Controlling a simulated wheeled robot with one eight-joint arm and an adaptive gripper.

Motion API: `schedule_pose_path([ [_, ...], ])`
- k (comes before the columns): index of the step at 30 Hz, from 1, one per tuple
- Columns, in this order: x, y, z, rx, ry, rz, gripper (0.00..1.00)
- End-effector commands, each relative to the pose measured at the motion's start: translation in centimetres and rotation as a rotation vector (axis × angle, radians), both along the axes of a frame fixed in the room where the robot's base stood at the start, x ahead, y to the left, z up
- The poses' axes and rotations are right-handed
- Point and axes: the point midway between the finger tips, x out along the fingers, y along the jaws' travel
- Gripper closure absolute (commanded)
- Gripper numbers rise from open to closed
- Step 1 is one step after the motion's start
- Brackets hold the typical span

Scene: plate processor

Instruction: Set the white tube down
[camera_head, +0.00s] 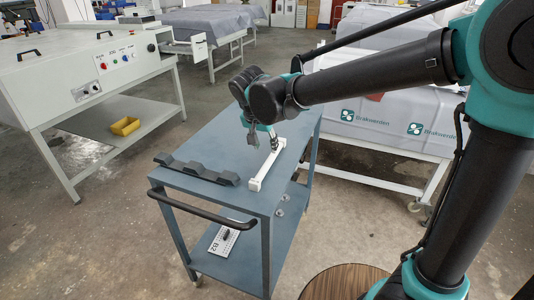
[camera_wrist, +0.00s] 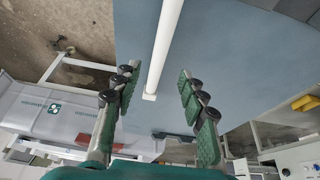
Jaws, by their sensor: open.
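The white tube (camera_head: 265,170) lies on the blue-grey top of the cart (camera_head: 215,143), along its right side. Its near end has a small white block. In the wrist view the tube (camera_wrist: 164,45) runs from the top edge down to the level between the two fingers. My gripper (camera_head: 273,146) is at the far part of the tube, pointing down. In the wrist view my gripper (camera_wrist: 158,78) is open, one finger on each side of the tube, with a gap to both. How high the fingertips are above the cart top I cannot tell.
A dark notched holder (camera_head: 196,170) lies on the cart top to the left of the tube. The cart has a black handle (camera_head: 203,209) in front and a lower shelf. A white machine (camera_head: 85,70) stands left, white covered units (camera_head: 390,110) stand right. The cart top's middle is clear.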

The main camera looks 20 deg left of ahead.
Motion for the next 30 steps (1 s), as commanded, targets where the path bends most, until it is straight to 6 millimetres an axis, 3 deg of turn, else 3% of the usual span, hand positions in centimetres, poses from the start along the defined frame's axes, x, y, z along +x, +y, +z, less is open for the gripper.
schedule_pose_path([
  [7, -1.0, 0.1, 2.5, 0.001, 0.000, 0.000, 0.58],
  [14, -1.1, 0.0, 2.7, 0.000, 0.000, -0.001, 0.58],
  [17, -0.5, -1.2, 2.4, -0.002, 0.005, -0.001, 0.58],
  [20, 0.7, -4.5, 1.5, -0.004, 0.018, -0.001, 0.58],
  [25, 2.6, -13.2, -1.2, -0.007, 0.049, 0.008, 0.58],
  [30, 2.5, -21.9, -4.2, -0.002, 0.067, 0.025, 0.58],
])
